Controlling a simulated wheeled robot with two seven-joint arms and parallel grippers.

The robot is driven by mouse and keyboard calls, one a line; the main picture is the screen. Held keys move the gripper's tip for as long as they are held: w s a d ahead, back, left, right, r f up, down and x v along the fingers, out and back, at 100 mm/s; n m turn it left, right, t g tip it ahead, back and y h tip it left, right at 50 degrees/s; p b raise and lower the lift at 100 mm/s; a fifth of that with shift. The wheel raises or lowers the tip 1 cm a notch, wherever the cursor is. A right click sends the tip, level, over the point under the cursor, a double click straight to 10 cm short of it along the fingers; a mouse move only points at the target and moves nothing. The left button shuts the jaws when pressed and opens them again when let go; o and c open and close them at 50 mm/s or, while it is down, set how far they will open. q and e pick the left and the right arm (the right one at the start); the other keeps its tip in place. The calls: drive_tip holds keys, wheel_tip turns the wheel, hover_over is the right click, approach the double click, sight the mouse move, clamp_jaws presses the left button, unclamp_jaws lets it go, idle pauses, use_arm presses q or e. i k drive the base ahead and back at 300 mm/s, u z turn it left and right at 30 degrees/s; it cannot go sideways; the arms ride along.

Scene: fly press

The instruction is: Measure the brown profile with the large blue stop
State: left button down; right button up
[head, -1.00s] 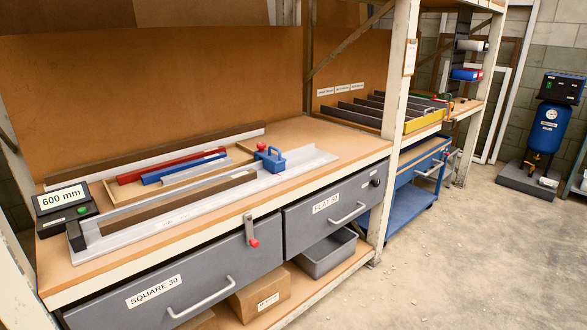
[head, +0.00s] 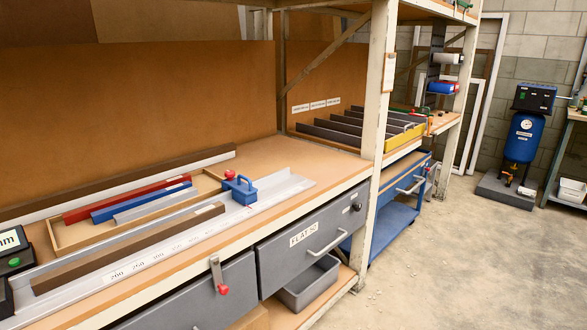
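A brown profile (head: 130,249) lies lengthwise on a silver measuring rail (head: 285,187) with a printed scale. The large blue stop (head: 241,191), a blue block with a handle and a red knob, sits on the rail near the profile's right end. A dark end block (head: 5,298) shows at the rail's left end, cut by the frame edge. The display (head: 12,245) is also cut off, showing only "m" letters and a green button. A longer brown bar (head: 120,182) lies at the back. Neither of my grippers is in view.
A wooden tray (head: 62,243) behind the rail holds red, blue and grey bars. Grey drawers (head: 310,222) and a red-knobbed lever (head: 217,275) are along the bench front. A post (head: 378,120) stands right of the rail. The floor (head: 450,260) at right is clear.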

sight(245, 193)
drive_tip(key=u, duration=0.2)
drive_tip(key=i, duration=1)
drive_tip(key=u, duration=0.65)
